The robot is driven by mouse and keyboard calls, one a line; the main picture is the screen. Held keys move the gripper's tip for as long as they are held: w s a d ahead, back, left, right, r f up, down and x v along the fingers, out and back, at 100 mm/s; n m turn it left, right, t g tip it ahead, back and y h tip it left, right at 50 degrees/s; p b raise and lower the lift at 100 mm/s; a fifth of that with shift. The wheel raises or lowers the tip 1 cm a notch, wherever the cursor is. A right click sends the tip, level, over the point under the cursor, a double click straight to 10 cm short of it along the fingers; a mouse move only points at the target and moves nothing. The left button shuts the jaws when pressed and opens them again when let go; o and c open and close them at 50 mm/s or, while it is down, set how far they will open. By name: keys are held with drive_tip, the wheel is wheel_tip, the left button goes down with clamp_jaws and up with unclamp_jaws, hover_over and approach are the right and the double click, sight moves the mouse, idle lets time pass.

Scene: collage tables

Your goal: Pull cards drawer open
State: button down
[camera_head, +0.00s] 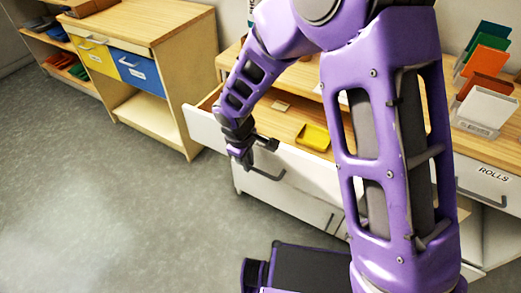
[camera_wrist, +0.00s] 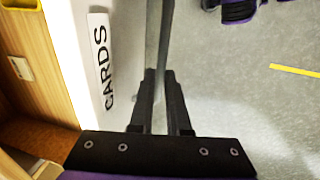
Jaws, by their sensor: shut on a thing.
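The cards drawer (camera_head: 205,128) has a white front and stands pulled out from the wooden-topped cabinet, its inside visible in the head view. In the wrist view its white front (camera_wrist: 124,62) carries a label (camera_wrist: 102,60) reading CARDS. My gripper (camera_head: 240,152) is at the drawer's front. In the wrist view my gripper (camera_wrist: 159,74) has its two dark fingers closed around the grey bar handle (camera_wrist: 158,35), one on each side. Part of the drawer's right side is hidden behind my purple arm in the head view.
A yellow tray (camera_head: 313,137) lies inside the drawer. A lower white drawer with a dark handle (camera_head: 268,174) is below. Another cabinet with yellow and blue (camera_head: 137,70) drawers stands at the left. A ROLLS drawer (camera_head: 482,178) is at the right. The grey floor (camera_head: 120,215) in front is clear.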

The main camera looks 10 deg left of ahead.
drive_tip(key=s+a+b, duration=0.1)
drive_tip(key=s+a, duration=0.1)
drive_tip(key=s, duration=0.4)
drive_tip(key=shift+s+b, duration=0.2)
drive_tip(key=shift+b, duration=0.2)
drive_tip(key=shift+a, duration=0.1)
drive_tip(key=c, duration=0.9)
unclamp_jaws()
drive_tip(key=shift+r, duration=0.1)
drive_tip(key=s+r+p, duration=0.1)
drive_tip(key=r, duration=0.4)
drive_tip(key=s+r+p, duration=0.1)
drive_tip(key=r, duration=0.5)
drive_tip(key=s+a+r+p, duration=0.1)
drive_tip(key=r+p, duration=0.1)
drive_tip(key=r, duration=0.4)
drive_tip(key=shift+a, duration=0.1)
